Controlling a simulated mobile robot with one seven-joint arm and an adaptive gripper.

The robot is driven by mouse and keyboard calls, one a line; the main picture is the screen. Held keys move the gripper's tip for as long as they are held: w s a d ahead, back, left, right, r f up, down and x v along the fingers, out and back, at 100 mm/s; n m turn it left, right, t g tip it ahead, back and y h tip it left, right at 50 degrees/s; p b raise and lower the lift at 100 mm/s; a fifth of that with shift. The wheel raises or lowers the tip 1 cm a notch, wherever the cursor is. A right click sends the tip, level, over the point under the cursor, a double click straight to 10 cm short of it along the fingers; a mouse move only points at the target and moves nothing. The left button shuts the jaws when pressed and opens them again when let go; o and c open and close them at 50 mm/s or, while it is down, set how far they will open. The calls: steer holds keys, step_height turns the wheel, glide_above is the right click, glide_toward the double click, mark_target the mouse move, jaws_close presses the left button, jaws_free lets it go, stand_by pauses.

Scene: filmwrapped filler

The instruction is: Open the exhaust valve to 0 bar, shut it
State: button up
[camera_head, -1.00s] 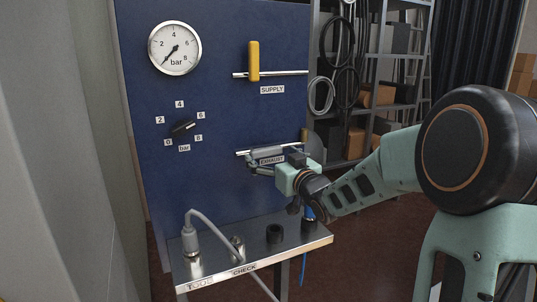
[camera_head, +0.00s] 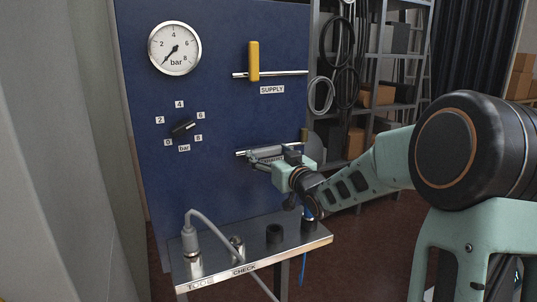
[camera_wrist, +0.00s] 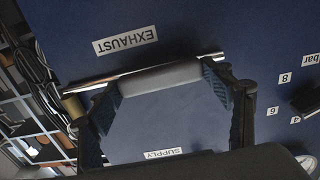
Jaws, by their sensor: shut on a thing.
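The exhaust valve's grey handle (camera_head: 268,151) lies roughly along its horizontal metal pipe on the blue panel. My gripper (camera_head: 266,157) is at the handle. In the wrist view the handle (camera_wrist: 162,78) lies between the two ribbed fingers of my gripper (camera_wrist: 163,88), which are closed on it. The EXHAUST label (camera_wrist: 125,40) shows in the wrist view and is hidden behind my gripper in the head view. The round pressure gauge (camera_head: 175,48) has its needle pointing lower left, near the zero end.
The yellow SUPPLY handle (camera_head: 254,61) stands upright across its pipe above. A black selector knob (camera_head: 183,127) sits at the left among number labels. A metal shelf (camera_head: 205,262) below carries a hosed connector (camera_head: 190,240) and black sockets. A storage rack (camera_head: 385,75) stands behind at right.

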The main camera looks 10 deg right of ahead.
steer(key=shift+c, duration=1.1)
steer(key=shift+n+b, duration=0.3)
steer(key=shift+b, duration=0.2)
steer(key=shift+a+r+n+b, duration=0.1)
steer(key=shift+n+b, duration=0.5)
steer(key=shift+b, duration=0.1)
steer(key=n+b, duration=0.2)
steer(key=r+n+b, duration=0.1)
steer(key=n+b, duration=0.1)
steer(key=a+n+b, duration=0.1)
steer(key=n+b, duration=0.1)
steer(key=shift+s+r, duration=0.2)
steer(key=shift+r, duration=0.1)
steer(key=n+b, duration=0.3)
steer(key=a+r+n+b, duration=0.1)
steer(key=n, duration=0.1)
steer(key=shift+s+a+b, duration=0.1)
steer(key=shift+s+b, duration=0.1)
steer(key=shift+b, duration=0.1)
steer(key=shift+s+a+r+n+b, duration=0.1)
steer(key=shift+a+n+b, duration=0.2)
steer(key=shift+n+b, duration=0.7)
steer(key=shift+s+a+r+n+b, duration=0.1)
steer(key=shift+a+n+b, duration=0.25)
steer(key=shift+n, duration=1.05)
steer(key=shift+d, duration=0.1)
